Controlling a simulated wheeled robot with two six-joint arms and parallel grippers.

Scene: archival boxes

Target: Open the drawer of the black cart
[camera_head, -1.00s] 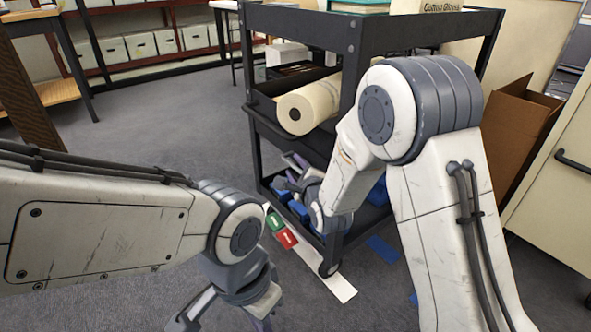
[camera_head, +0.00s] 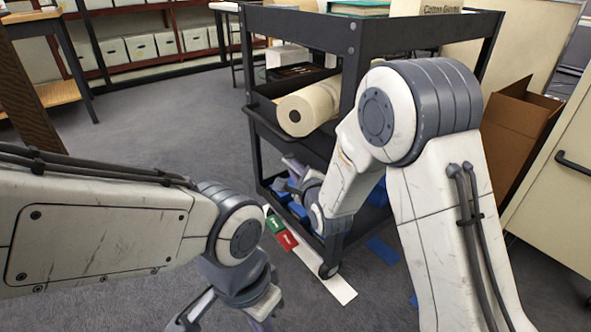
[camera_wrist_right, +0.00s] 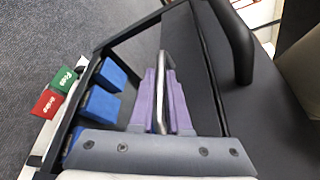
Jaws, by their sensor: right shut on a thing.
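The black cart (camera_head: 352,48) stands in the middle of the head view. My right gripper (camera_head: 296,170) is low at the cart's front, just under that bar, partly hidden by my forearm.
A cream paper roll (camera_head: 308,108) lies on the cart. Blue boxes (camera_wrist_right: 100,103) sit low in it. A green block (camera_head: 275,222) and a red block (camera_head: 287,240) are by a white floor strip (camera_head: 335,284). A cardboard box (camera_head: 520,120) stands right. Grey floor at left is clear.

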